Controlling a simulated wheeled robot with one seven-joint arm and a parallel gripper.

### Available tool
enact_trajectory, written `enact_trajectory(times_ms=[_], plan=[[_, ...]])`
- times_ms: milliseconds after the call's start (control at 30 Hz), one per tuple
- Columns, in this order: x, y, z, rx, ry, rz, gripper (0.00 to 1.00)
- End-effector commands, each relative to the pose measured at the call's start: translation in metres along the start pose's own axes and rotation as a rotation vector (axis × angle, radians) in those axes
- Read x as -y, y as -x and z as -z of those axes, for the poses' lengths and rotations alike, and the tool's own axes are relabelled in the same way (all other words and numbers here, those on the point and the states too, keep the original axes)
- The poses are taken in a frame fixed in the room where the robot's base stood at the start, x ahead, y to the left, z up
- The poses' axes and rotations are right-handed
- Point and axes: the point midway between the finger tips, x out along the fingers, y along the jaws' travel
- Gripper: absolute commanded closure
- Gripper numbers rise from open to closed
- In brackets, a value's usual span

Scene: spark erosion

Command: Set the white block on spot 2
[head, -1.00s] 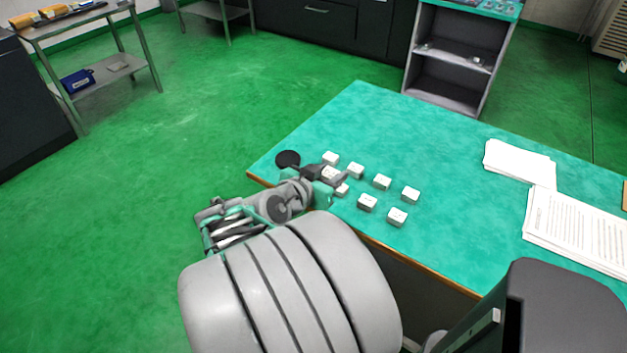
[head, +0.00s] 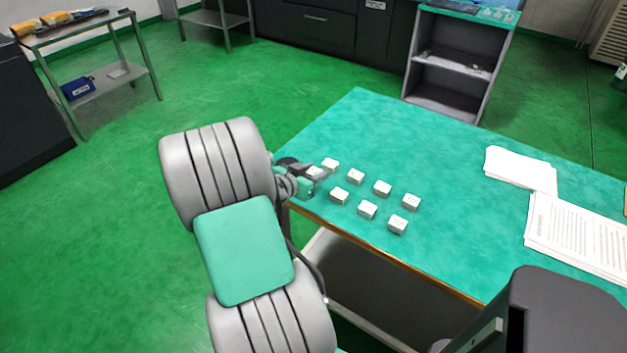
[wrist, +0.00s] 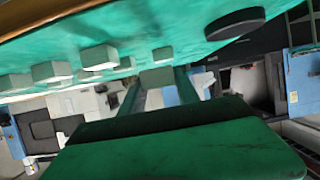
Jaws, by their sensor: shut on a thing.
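My gripper (head: 318,176) is over the table's left end in the head view, shut on a small white block (head: 314,172). In the wrist view the held block (wrist: 157,77) shows grey-green between the two green fingers. Whether it touches the table is not clear. Several similar white blocks stand apart in two rows to the right, among them one just behind my gripper (head: 330,164), one in the near row (head: 367,210) and one at the right end (head: 411,202). Marks on their tops are too small to read. I cannot tell which place is spot 2.
A dark round disc (wrist: 235,23) lies by the held block; in the head view my gripper partly hides it. Papers (head: 520,168) lie at the right of the green table (head: 440,165). The table's middle and far side are clear.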

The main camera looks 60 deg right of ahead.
Motion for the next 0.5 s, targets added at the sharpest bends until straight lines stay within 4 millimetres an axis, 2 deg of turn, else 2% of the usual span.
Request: enact_trajectory(times_ms=[133, 267, 500], plan=[[0.011, -0.015, -0.013, 0.0, 0.0, -0.001, 1.0], [0.011, -0.024, -0.033, 0.0, 0.002, 0.0, 1.0], [0.011, -0.024, -0.035, -0.002, -0.002, 0.001, 1.0]])
